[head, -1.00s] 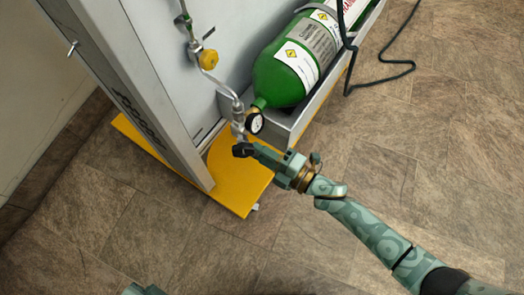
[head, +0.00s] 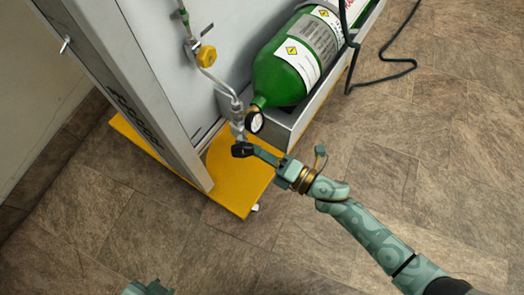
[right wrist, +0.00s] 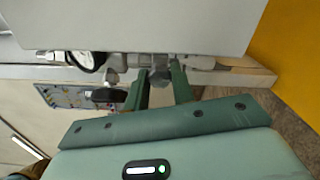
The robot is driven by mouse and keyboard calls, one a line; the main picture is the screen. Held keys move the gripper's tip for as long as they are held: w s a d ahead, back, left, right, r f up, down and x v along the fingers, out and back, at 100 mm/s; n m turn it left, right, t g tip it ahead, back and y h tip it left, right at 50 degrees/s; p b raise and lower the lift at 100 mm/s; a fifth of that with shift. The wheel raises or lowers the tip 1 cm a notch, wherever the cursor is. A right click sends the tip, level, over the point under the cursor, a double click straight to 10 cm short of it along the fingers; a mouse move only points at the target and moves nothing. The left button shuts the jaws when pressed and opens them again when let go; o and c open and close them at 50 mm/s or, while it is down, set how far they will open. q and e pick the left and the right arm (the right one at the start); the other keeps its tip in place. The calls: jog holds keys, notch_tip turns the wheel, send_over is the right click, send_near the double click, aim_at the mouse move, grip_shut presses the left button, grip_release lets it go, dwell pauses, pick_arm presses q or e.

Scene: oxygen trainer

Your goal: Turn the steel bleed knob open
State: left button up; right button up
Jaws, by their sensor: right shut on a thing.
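The steel bleed knob (right wrist: 160,77) shows in the right wrist view between the two green fingers of my right gripper (right wrist: 161,88). The gripper is shut on it. In the head view my right gripper (head: 247,150) reaches in from the lower right, its dark tips at the low end of the steel pipe fitting (head: 237,112). The tips mostly hide the knob there, and I cannot tell how far it is turned. Only a small part of my left gripper (head: 147,287) shows at the bottom edge, away from the knob; its jaws cannot be made out.
A pressure gauge (head: 255,122) sits just above the knob, near the green cylinder (head: 282,78) in its grey tray (head: 281,126). A yellow valve knob (head: 207,56) is higher on the pipe. A grey post (head: 135,95) and yellow base plate (head: 236,188) stand close by.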

pick_arm(q)
jog(key=shift+s+f, duration=0.1)
pick_arm(e)
jog(key=shift+f, duration=0.2)
jog(key=o, duration=1)
pick_arm(q)
jog(key=shift+s, duration=0.1)
pick_arm(e)
jog(key=shift+r, duration=0.1)
jog(key=shift+d, duration=0.1)
pick_arm(q)
jog(key=s+a+f+m+g+y+p, duration=0.1)
jog(key=s+a+g+y+p, duration=0.1)
jog(key=s+a+p, duration=0.2)
jog(key=shift+s+a+f+g, duration=0.2)
jog(key=shift+s+a+g, duration=0.2)
jog(key=shift+s+a, duration=0.55)
pick_arm(e)
jog(key=v, duration=1.6)
jog(key=shift+s+d, duration=0.1)
jog(key=shift+s, duration=0.05)
pick_arm(q)
jog(key=shift+w, duration=0.1)
